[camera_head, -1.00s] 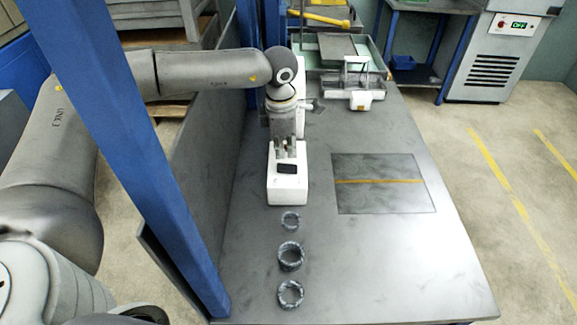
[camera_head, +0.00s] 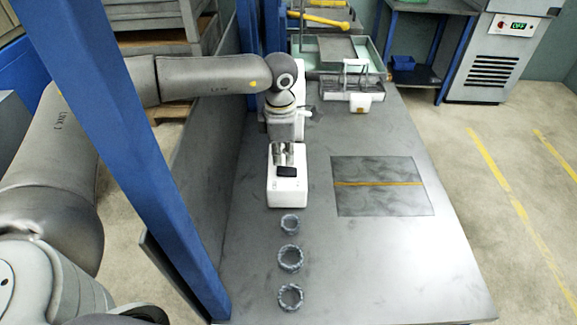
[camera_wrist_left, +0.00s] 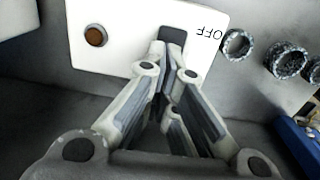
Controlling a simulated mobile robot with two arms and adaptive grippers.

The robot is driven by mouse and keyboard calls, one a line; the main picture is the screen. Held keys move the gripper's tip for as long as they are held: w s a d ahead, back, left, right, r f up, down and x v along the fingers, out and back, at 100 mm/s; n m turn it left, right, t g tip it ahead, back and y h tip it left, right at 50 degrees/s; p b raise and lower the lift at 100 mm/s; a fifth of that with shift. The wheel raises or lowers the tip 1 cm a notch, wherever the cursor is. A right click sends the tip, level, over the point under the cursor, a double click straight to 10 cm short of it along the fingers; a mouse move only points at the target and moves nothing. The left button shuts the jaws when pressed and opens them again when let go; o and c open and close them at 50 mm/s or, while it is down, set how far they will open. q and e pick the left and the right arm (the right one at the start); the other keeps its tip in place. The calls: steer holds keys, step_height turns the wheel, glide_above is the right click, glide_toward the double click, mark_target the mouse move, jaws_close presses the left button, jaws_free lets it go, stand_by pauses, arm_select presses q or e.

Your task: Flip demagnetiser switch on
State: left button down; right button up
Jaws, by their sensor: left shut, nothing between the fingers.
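The demagnetiser is a white box (camera_head: 287,198) on the grey table, with a black switch (camera_head: 287,171) on its top. In the left wrist view its white face (camera_wrist_left: 115,20) shows a brown-orange round lamp (camera_wrist_left: 95,36), the upside-down word OFF and the dark switch (camera_wrist_left: 173,33). My left gripper (camera_head: 283,153) is shut and empty, pointing down at the switch. In the wrist view its fingertips (camera_wrist_left: 167,55) overlap the switch's lower part; I cannot tell whether they touch it. My right gripper is not in view.
Three dark rings (camera_head: 290,258) lie in a row in front of the box. A dark square plate (camera_head: 380,187) with a yellow line is to its right. A blue post (camera_head: 140,150) stands left of the table. A tray with a handle (camera_head: 345,88) is behind.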

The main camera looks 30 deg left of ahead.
arm_select(q)
steer(key=shift+s+r+p, duration=0.3)
steer(key=shift+r+p, duration=0.2)
steer(key=shift+p, duration=0.15)
steer(key=shift+s+r+p, duration=0.25)
steer(key=shift+r+p, duration=0.2)
steer(key=shift+p, duration=0.2)
steer(key=shift+a+r, duration=0.15)
steer(key=shift+w, duration=0.15)
